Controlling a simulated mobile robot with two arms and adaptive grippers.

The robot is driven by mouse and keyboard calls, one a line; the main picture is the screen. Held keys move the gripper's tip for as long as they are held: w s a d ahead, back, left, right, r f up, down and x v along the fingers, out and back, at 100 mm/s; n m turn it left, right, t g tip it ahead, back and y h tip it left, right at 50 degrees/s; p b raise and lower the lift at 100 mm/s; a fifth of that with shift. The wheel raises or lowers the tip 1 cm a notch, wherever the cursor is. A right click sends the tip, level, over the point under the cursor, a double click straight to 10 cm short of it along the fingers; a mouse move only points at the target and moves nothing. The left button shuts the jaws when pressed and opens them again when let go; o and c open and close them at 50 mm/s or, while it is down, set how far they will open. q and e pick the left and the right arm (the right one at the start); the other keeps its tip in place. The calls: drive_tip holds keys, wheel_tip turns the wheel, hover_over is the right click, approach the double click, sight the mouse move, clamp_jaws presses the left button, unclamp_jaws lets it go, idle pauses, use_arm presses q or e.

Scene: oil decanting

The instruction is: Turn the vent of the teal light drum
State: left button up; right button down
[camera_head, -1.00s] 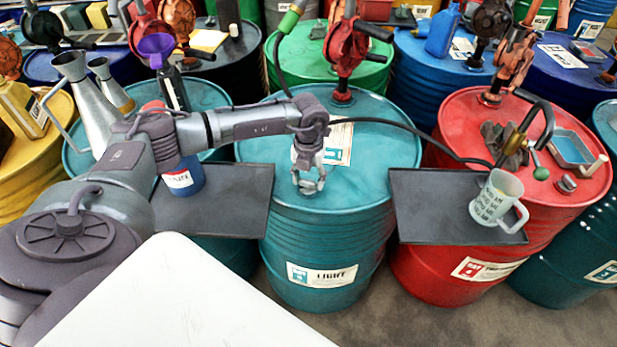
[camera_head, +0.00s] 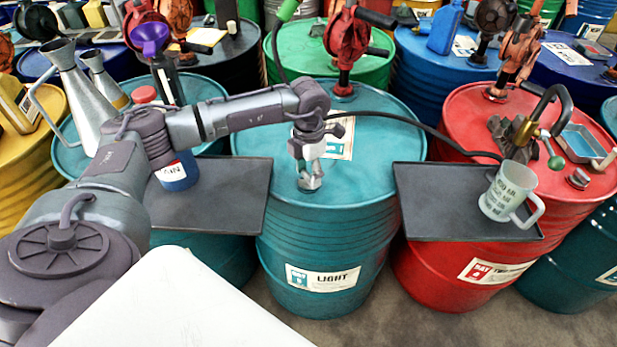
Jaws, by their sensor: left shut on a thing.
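The teal light drum (camera_head: 320,240) stands upright in the middle of the head view, with a "LIGHT" label on its front. My left gripper (camera_head: 309,184) points down at the front part of the drum's top. It is shut on the vent there, which its fingers hide almost fully. The black hose of a red hand pump (camera_head: 345,45) at the back of the drum passes behind my left wrist. My right gripper is not in view.
Another black tray (camera_head: 425,195) with a measuring jug (camera_head: 509,190) is on the right, before a red drum (camera_head: 450,262). Metal cans (camera_head: 75,95) stand at the left.

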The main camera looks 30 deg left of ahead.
sight(309, 174)
use_arm(q)
drive_tip(key=m+b, duration=0.4)
drive_tip(key=m, duration=0.1)
drive_tip(key=shift+m, duration=0.3)
drive_tip(key=shift+r+m+b, duration=0.1)
drive_tip(key=shift+m+b, duration=1.05)
drive_tip(key=shift+m, duration=1.05)
drive_tip(key=o, duration=1.2)
drive_tip(key=shift+c, duration=0.2)
wheel_tip(309, 174, up, 12)
drive_tip(key=shift+d, duration=0.1)
